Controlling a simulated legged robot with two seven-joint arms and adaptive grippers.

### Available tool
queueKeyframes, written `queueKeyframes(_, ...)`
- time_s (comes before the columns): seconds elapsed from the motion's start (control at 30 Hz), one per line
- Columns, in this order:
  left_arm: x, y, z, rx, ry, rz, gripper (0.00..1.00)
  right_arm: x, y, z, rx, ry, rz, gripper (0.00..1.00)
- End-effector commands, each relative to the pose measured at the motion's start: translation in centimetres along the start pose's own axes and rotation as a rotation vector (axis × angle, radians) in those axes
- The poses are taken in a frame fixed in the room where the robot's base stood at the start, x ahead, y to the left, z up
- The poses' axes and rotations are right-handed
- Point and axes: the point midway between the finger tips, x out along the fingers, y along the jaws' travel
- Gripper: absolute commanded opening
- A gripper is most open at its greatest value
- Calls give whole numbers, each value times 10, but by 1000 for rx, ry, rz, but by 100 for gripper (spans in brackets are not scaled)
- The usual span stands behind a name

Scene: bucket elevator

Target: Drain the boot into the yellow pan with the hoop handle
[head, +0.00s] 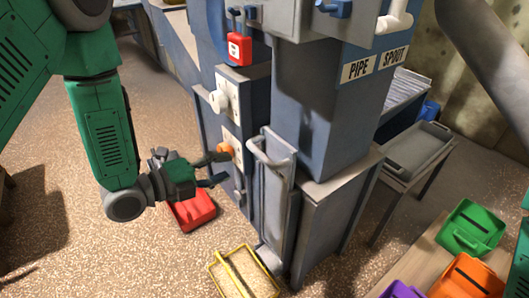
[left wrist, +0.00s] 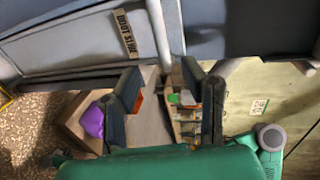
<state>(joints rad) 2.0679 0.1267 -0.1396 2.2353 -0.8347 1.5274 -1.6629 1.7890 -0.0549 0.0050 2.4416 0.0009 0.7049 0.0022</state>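The yellow pan with a hoop handle (head: 272,268) sits on the floor at the bottom of the head view, in front of the grey machine base (head: 322,212). Its inside looks tan and grainy. My left gripper (head: 219,170) is open and empty, beside the machine's front, close to an orange knob (head: 225,149); contact is unclear. In the left wrist view its two fingers (left wrist: 168,95) stand wide apart. A label that seems to read "BOOT SLIDE" (left wrist: 130,35) is on a grey panel there. My right gripper is out of view.
A grey panel with a bar handle (head: 275,185) stands right of my left gripper. A red container (head: 192,210) is on the floor below it. Green (head: 472,229), orange (head: 468,277) and purple (head: 402,290) bins stand at the lower right.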

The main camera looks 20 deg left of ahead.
Motion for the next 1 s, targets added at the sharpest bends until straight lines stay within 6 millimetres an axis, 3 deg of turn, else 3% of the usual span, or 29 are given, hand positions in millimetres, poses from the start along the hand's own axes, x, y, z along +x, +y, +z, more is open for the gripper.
queueKeyframes(0.3, 71, 2, -1, 2, 1, -1, 38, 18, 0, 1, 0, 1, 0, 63)
queueKeyframes(0.5, 100, 2, 0, -2, 0, 0, 38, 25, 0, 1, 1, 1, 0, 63)
queueKeyframes(0.7, 112, 1, 0, -3, 0, 1, 38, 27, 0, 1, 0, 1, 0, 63)
queueKeyframes(0.97, 114, 0, 0, -2, 0, 1, 38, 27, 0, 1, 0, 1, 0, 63)
queueKeyframes(1.0, 114, 0, 0, -2, 0, 2, 27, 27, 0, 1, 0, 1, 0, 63)
